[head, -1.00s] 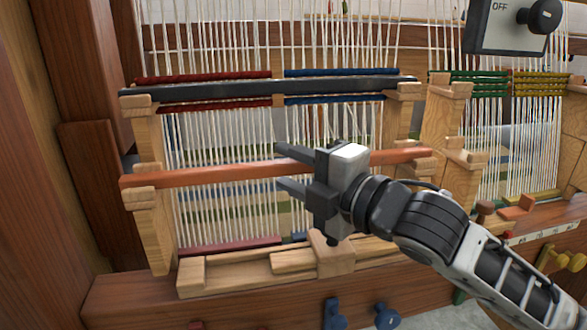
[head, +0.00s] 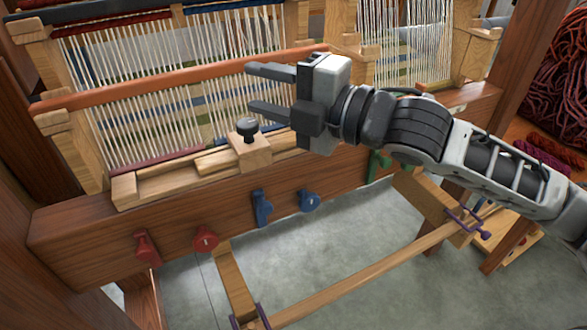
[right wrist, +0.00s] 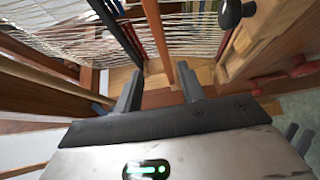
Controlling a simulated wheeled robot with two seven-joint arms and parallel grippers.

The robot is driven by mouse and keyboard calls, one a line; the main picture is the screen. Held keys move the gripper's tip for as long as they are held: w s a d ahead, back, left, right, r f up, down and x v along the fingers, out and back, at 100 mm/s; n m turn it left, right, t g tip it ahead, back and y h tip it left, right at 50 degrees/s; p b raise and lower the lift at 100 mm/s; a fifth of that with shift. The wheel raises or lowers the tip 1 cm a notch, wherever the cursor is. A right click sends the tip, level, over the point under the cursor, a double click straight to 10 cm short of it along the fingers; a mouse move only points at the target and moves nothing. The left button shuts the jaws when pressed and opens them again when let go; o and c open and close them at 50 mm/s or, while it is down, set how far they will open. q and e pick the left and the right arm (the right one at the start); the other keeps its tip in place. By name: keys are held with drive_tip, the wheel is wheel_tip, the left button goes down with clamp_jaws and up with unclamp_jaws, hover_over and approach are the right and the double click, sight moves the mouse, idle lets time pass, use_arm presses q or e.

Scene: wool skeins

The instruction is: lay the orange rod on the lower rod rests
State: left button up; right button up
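The orange rod (head: 170,80) spans the front of the left loom frame. Its left end lies on the left lower rod rest (head: 55,122), and its right end is at the right lower rest (head: 345,48). My right gripper (head: 252,88) is in front of the rod's right part, its fingers apart and pointing left. In the right wrist view the orange rod (right wrist: 155,30) runs away ahead of the open fingers (right wrist: 160,88), with nothing held between them. My left gripper is out of view.
A dark rod (head: 62,17) lies higher on the frame. A wooden block with a black knob (head: 248,126) stands on the ledge below. Red knobs (head: 206,238) and blue knobs (head: 262,207) stick out of the front beam. Red wool (head: 562,85) hangs at the right.

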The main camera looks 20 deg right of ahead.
drive_tip(key=s+a+f+m+h, duration=0.1)
drive_tip(key=s+f+m+h, duration=0.1)
drive_tip(key=f+m, duration=0.6)
drive_tip(key=s+a+f+m+h, duration=0.1)
drive_tip(key=s+f+m, duration=0.1)
drive_tip(key=f+m, duration=0.65)
drive_tip(key=s+d+f+m+g+h, duration=0.1)
drive_tip(key=s+f+m+h, duration=0.1)
drive_tip(key=s+f, duration=0.3)
drive_tip(key=s+d+f+m+g+h, duration=0.1)
drive_tip(key=s+f+m, duration=0.4)
drive_tip(key=f, duration=0.6)
drive_tip(key=shift+s+d+g+h, duration=0.3)
drive_tip(key=shift+d+h, duration=0.1)
drive_tip(key=shift+h, duration=0.3)
drive_tip(key=shift+s+f+m, duration=0.1)
drive_tip(key=shift+m, duration=0.15)
